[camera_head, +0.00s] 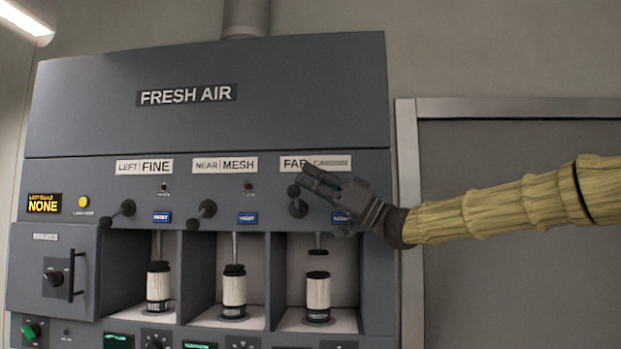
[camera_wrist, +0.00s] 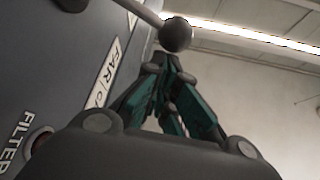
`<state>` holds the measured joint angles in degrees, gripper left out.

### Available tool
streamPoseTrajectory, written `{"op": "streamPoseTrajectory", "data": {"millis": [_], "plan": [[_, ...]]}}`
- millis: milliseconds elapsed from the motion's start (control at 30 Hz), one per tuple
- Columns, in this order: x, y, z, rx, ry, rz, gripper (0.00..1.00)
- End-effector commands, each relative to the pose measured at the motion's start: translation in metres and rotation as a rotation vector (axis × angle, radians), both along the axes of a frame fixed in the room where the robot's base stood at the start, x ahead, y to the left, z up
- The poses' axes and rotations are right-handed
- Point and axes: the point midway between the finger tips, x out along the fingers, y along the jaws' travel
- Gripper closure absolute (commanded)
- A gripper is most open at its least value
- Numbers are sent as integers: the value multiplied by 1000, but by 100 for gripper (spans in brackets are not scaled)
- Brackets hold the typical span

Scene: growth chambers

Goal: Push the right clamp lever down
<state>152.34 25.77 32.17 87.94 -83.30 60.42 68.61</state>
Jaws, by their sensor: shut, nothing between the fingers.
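The right clamp lever (camera_head: 294,192) is a short dark lever with a round knob, on the panel under the label that starts "FAR". In the wrist view its ball knob (camera_wrist: 175,35) is at the end of a light rod, just beyond my fingertips. My gripper (camera_head: 306,172) reaches in from the right, with its tips close above and right of the lever knob, over the label. In the wrist view my gripper (camera_wrist: 166,62) is shut and empty. I cannot tell whether its tips touch the knob. The gripper partly covers the label and the blue button below.
The left lever (camera_head: 128,207) and middle lever (camera_head: 207,208) are on the same panel. The right bay's canister (camera_head: 318,290) stands below a dark clamp pad (camera_head: 318,252), with a gap between. A grey door frame (camera_head: 410,200) is to the right of the cabinet.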

Motion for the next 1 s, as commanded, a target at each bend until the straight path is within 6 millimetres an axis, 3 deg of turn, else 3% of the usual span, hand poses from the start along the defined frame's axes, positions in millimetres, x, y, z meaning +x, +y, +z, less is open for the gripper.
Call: {"op": "streamPoseTrajectory", "data": {"millis": [1000], "plan": [[-13, 7, -22, -54, -359, 4, 100]]}}
